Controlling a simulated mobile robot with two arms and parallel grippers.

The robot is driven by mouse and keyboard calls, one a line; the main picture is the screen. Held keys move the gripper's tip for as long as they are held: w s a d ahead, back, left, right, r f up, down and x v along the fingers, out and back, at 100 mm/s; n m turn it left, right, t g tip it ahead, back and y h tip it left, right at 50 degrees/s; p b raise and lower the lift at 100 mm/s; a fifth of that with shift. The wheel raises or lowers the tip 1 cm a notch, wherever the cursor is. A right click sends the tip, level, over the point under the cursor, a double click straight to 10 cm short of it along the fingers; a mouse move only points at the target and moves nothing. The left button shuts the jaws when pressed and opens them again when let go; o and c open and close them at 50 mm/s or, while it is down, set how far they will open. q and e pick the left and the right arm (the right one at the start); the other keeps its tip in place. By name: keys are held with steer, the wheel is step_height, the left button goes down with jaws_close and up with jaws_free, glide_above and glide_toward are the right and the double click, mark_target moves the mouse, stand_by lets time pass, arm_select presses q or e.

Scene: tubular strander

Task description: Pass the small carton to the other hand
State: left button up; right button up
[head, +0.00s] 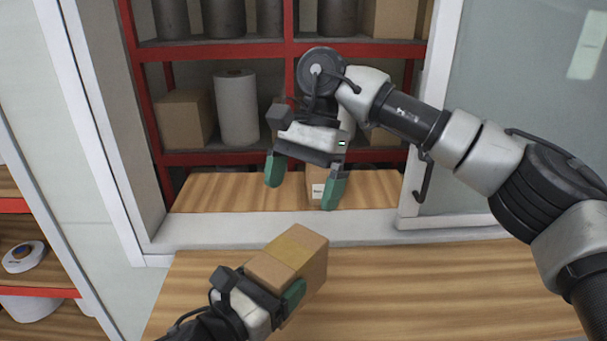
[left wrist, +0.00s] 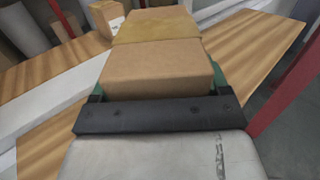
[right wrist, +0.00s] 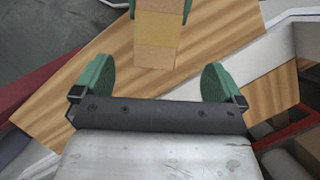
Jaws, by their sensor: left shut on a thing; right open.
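The small carton (head: 294,254) is a brown box with a tan tape strip. My left gripper (head: 273,294) is shut on its near end and holds it above the wooden counter. The carton also fills the middle of the left wrist view (left wrist: 158,65), between green fingers mostly hidden by it. My right gripper (head: 305,186) is open and empty, above and beyond the carton, with its fingers pointing down. In the right wrist view the carton (right wrist: 157,40) lies ahead of the open green fingers (right wrist: 160,82), apart from them.
A wooden counter (head: 420,290) runs along the front, with a white sill (head: 370,231) behind it. Beyond the sill another carton with a label (head: 316,190) stands on a wooden surface, partly behind my right gripper. Red-framed shelves (head: 215,157) hold boxes and rolls.

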mark_target(286, 251)
steer(key=x, duration=1.1)
arm_select(q)
steer(key=shift+d, duration=0.1)
arm_select(e)
steer(key=shift+r, duration=0.1)
steer(key=c, duration=1.1)
arm_select(q)
steer(key=o, duration=1.2)
steer(key=shift+c, duration=0.2)
arm_select(e)
steer(key=shift+c, duration=0.3)
